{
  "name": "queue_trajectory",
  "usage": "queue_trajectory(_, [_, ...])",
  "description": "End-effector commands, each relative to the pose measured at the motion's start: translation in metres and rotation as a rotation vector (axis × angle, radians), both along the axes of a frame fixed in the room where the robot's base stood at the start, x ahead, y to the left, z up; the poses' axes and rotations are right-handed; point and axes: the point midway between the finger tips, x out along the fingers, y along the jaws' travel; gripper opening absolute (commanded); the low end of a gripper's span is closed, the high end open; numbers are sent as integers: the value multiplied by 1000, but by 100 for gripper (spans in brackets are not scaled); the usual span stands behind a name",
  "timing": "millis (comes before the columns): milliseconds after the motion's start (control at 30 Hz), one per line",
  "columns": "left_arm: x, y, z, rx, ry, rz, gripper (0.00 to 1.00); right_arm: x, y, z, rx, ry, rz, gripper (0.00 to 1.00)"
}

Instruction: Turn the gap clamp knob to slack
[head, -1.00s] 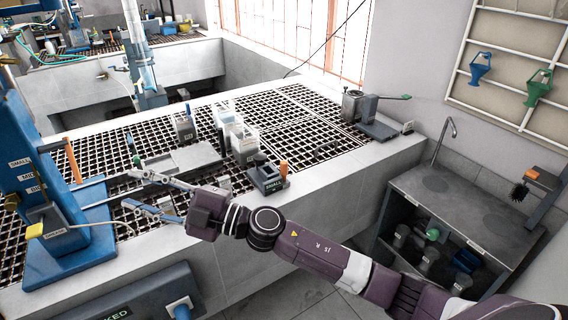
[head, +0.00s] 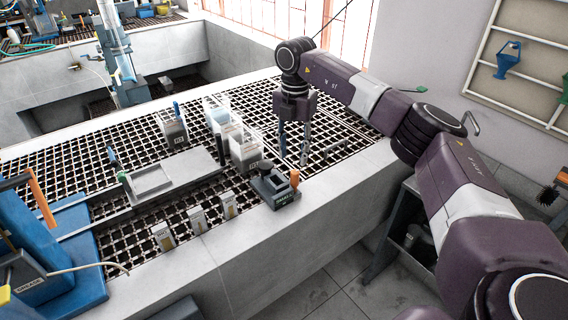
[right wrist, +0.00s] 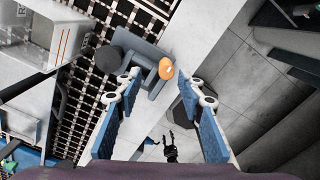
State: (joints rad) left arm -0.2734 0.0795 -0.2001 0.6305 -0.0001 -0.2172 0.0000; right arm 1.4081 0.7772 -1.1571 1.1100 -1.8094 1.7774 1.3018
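A small dark grey block device with an upright orange knob (head: 294,178) stands on the near rim of the grated bench. I cannot tell for certain that this is the gap clamp. In the right wrist view its orange knob (right wrist: 166,68) shows near the open space between the fingertips, beside a round dark part (right wrist: 101,62). My right gripper (head: 293,152) points down over the grating, behind the device and apart from it. Its blue-padded fingers (right wrist: 165,88) are spread with nothing between them. My left gripper is not in view.
White containers (head: 245,150) stand just left of my right gripper. A blue machine with an orange lever (head: 41,198) stands at far left. The grating right of my gripper is mostly clear.

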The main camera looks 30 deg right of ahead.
Motion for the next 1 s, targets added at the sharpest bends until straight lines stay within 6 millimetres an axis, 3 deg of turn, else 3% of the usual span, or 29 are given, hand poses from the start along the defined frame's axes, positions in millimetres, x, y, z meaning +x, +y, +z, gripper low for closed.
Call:
queue_trajectory(133, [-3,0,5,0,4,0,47,-2,-3,-13,-7,7,-7,36])
queue_trajectory(300, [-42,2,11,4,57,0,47,-2,-2,-41,-6,7,-5,36])
queue_trajectory(433, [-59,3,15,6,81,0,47,-2,-2,-60,-4,7,-4,36])
queue_trajectory(567, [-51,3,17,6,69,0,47,-2,-1,-71,-3,4,-2,36])
queue_trajectory(800, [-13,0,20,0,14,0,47,-1,-1,-76,-2,2,-2,36])
queue_trajectory(900, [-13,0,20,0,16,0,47,-2,-1,-76,-2,2,-2,34])
queue_trajectory(1000, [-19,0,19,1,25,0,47,-2,-1,-76,-2,2,-1,23])
